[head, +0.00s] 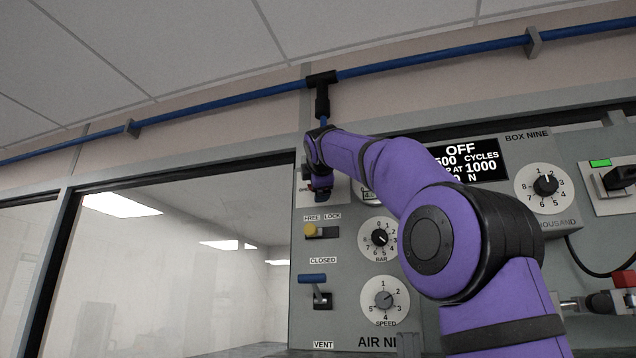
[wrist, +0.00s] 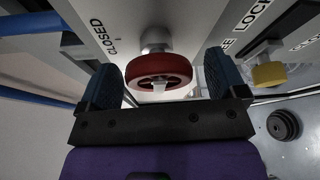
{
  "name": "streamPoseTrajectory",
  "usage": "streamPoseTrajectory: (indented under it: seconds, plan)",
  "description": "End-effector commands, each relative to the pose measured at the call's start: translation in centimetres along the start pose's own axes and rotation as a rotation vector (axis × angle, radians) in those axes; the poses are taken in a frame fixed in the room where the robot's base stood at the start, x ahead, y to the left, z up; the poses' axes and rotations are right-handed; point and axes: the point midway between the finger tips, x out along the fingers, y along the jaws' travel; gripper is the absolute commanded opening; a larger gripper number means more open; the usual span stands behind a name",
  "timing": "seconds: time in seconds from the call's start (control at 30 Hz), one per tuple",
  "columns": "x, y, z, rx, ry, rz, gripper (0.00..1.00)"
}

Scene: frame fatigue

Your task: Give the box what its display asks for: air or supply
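The box's display (head: 466,165) is partly covered by my arm; I read OFF, a number ending in 500 CYCLES, a line ending AT 1000, and N. My gripper (head: 320,188) is at the top left of the air panel (head: 340,275), its fingers mostly hidden there. In the wrist view my gripper (wrist: 165,85) is open, its fingers on both sides of a red round knob (wrist: 160,70), with a slim gap on the right; contact on the left is unclear. The green light (head: 600,162) is beside a black switch (head: 619,178).
A yellow knob (head: 310,230) sits at the FREE side of its slot. A blue pipe (head: 420,62) runs overhead. A thousand dial (head: 544,186) is at the right.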

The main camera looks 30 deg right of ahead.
Motion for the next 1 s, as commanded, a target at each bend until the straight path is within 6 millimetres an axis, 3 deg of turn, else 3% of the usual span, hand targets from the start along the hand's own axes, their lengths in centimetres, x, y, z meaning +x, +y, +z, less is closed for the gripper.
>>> streamPoseTrajectory:
  seconds: [0.33, 0.73, 1.0]
  plan:
    - [-1.3, 0.1, 0.0, 0.001, 0.002, 0.003, 0.9]
    - [-8.2, 0.1, 0.0, 0.001, 0.002, 0.002, 0.9]
    - [-10.6, 0.0, 0.0, 0.0, 0.001, 0.001, 0.9]
